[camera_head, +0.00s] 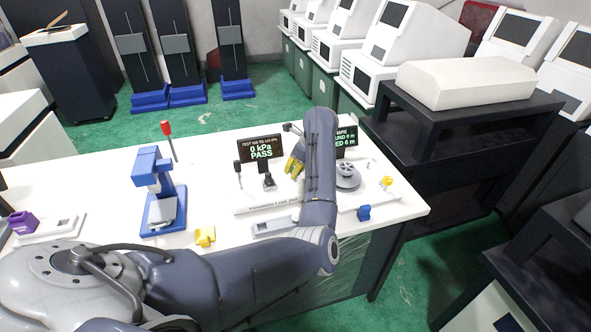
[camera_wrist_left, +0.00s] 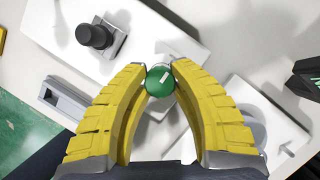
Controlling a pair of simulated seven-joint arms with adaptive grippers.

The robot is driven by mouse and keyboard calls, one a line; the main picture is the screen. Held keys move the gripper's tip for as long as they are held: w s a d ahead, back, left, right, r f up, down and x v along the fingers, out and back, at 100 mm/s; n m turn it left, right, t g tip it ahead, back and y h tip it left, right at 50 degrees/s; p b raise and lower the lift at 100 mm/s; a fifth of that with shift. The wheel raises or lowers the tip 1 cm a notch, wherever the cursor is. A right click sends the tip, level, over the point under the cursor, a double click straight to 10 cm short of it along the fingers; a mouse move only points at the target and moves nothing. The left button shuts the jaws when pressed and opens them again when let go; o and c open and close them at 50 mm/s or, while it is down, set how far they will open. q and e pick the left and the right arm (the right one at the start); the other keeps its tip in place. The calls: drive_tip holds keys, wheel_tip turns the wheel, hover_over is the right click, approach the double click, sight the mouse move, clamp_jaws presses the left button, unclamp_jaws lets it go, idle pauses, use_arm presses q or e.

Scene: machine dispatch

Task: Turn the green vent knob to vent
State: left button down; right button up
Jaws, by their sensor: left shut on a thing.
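The green vent knob (camera_wrist_left: 160,82) is round with a short white mark on its face, in the upper middle of the left wrist view. The yellow fingers of my left gripper (camera_wrist_left: 160,74) are closed on it from both sides. In the head view my left gripper (camera_head: 294,167) is at the back of the white table, just right of the display (camera_head: 261,152) that reads 0 kPa PASS. The knob is hidden there behind the gripper and arm. My right gripper is in neither view.
A black knob (camera_wrist_left: 96,36) stands on the same white base, apart from the fingers. A grey reel (camera_head: 347,177) and a second screen (camera_head: 346,140) stand right of my forearm. A blue stand (camera_head: 152,168), yellow piece (camera_head: 205,236) and blue piece (camera_head: 364,212) are on the table (camera_head: 110,170).

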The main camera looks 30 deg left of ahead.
use_arm(q)
drive_tip(key=shift+a+r, duration=0.15)
drive_tip(key=shift+a, duration=0.05)
drive_tip(key=c, duration=1)
unclamp_jaws()
drive_tip(key=shift+d, duration=0.1)
drive_tip(key=v, duration=1.1)
drive_tip(key=shift+d+r, duration=0.2)
drive_tip(key=shift+r, duration=0.15)
